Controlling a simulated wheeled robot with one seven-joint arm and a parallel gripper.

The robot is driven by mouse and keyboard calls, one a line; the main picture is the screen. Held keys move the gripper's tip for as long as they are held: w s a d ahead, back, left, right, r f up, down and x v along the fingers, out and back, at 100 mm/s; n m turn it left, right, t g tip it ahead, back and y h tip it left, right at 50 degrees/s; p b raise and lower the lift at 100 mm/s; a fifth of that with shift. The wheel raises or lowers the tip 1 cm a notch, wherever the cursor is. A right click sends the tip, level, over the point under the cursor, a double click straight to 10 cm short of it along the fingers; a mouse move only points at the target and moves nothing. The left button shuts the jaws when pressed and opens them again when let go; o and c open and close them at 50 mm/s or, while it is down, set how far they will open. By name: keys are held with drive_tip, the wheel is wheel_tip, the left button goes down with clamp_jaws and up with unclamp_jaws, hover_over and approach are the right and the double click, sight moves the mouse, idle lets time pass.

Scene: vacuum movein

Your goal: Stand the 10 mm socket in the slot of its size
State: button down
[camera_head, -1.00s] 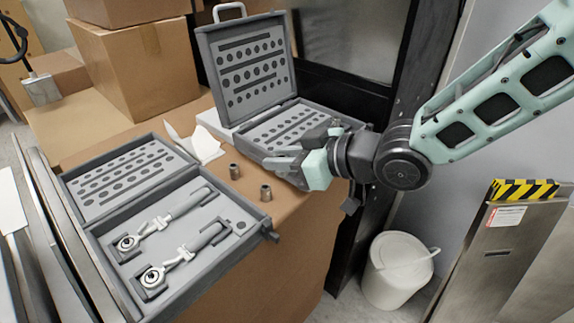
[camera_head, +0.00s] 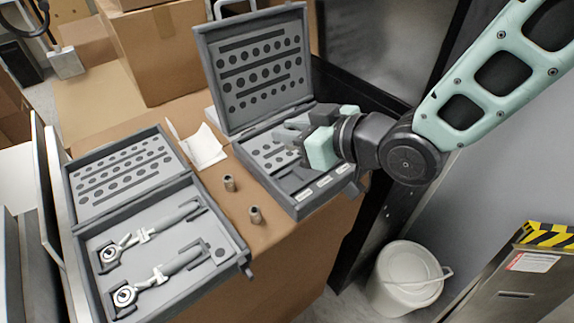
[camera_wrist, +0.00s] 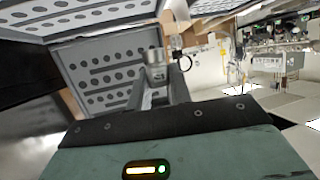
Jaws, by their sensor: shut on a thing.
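My gripper (camera_head: 288,140) is over the tray of the rear grey socket case (camera_head: 312,204), at the tray's right part. It is shut on a small metallic socket (camera_wrist: 155,57), which shows between the fingertips in the wrist view. In the head view the fingers and wrist largely hide the held socket, and no size marking on it is readable. The rear case is open, with rows of round slots in its tray and in its raised lid (camera_head: 226,72). White labels line the tray's front, too small to read. I cannot tell which slot lies under the socket.
Two loose sockets (camera_head: 229,183) (camera_head: 255,215) stand on the brown box top in front of the rear case. An open front case (camera_head: 215,232) holds two ratchets. A white paper (camera_head: 203,148) lies behind it. A white bucket (camera_head: 408,275) stands on the floor at right.

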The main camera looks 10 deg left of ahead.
sight(291, 182)
drive_tip(key=shift+f+p, duration=1.1)
drive_tip(key=shift+f, duration=3.8)
drive_tip(key=shift+f, duration=0.15)
drive_tip(key=c, duration=1.7)
unclamp_jaws()
drive_tip(key=shift+o, duration=0.7)
